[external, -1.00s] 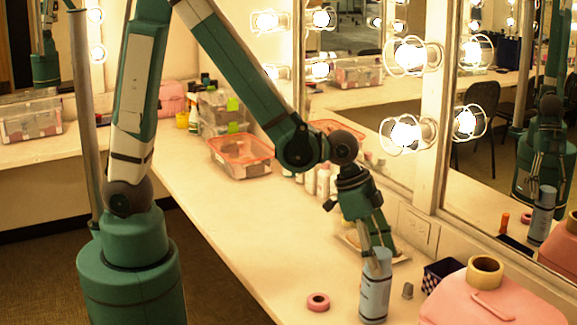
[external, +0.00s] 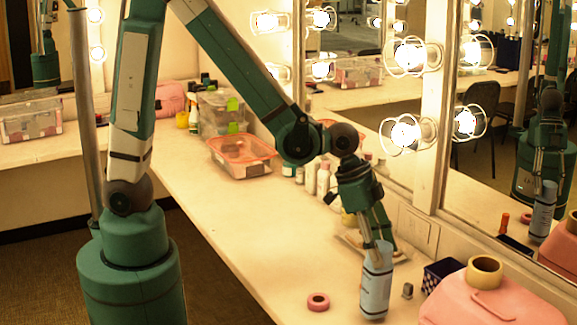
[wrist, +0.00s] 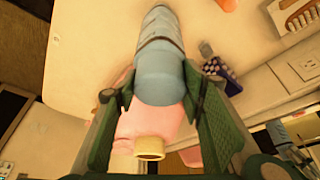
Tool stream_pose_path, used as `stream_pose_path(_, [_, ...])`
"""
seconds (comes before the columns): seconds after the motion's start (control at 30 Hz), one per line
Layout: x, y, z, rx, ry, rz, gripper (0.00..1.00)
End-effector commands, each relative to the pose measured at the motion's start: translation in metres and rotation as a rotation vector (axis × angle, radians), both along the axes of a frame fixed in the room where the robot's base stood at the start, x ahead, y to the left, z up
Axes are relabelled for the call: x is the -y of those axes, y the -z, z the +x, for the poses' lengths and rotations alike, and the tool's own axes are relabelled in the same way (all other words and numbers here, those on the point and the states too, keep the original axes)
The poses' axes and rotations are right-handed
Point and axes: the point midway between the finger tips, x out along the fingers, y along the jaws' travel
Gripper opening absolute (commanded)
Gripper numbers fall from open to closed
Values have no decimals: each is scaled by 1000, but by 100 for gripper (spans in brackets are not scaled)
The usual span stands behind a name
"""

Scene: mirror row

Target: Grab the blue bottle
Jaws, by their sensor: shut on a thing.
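The blue bottle (external: 376,290) is a light blue cylinder with dark bands near the front end of the counter. My gripper (external: 377,246) is over its top end, with the fingers around it. In the wrist view the bottle (wrist: 160,62) lies between the two green fingers of my gripper (wrist: 155,95), which are shut on its sides. The bottle looks slightly tilted in the external view. I cannot tell for sure whether its base touches the counter.
A pink case (external: 490,300) with a yellow tape roll (external: 485,271) on it stands to the right. A dark dotted box (external: 441,275) and a small grey item (external: 407,291) are close by. A pink ring (external: 318,302) lies left. The mirror (external: 510,190) runs behind.

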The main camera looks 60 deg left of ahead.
Motion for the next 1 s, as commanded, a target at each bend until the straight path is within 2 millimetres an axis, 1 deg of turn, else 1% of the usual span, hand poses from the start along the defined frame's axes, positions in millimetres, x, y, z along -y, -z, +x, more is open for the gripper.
stream_pose_path(0.03, [0,-7,0,0,0,0,6])
stream_pose_path(0.3, [0,-40,0,0,0,0,6])
stream_pose_path(0.53, [0,-65,0,0,0,0,6])
stream_pose_path(0.73, [0,-78,0,0,0,0,6])
stream_pose_path(1.0, [0,-81,0,0,0,0,6])
